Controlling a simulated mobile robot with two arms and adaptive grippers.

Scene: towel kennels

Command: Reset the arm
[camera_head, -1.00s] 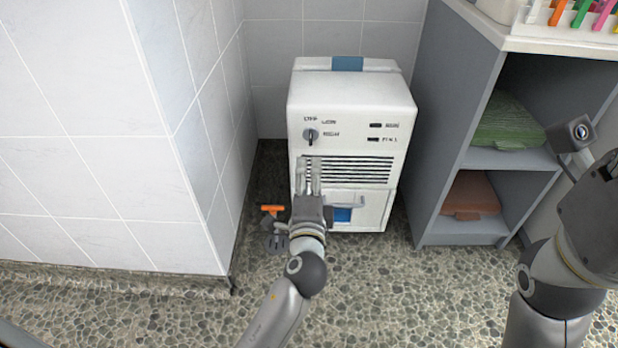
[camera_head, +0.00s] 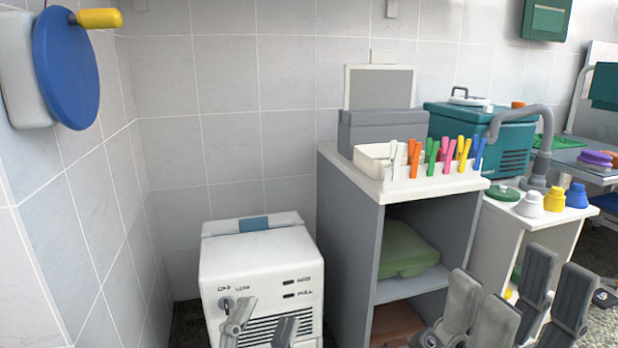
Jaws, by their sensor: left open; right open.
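My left gripper (camera_head: 261,326) shows only its grey fingertips at the bottom edge. They are spread apart, with nothing seen between them, in front of the white machine (camera_head: 255,261). The machine has a dial, small labels and a dark vent grille; its lower front is out of view. My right gripper (camera_head: 513,305) shows several grey finger parts at the lower right, spread open and empty, in front of the shelf unit and the white side table. The rest of both arms is below the picture.
A grey shelf unit (camera_head: 345,235) holds a green towel (camera_head: 405,250) and a brown one (camera_head: 396,322). Coloured clips (camera_head: 432,155) stand on its top. A teal box (camera_head: 470,133) and white side table (camera_head: 508,222) are right. A blue disc (camera_head: 66,68) is on the left wall.

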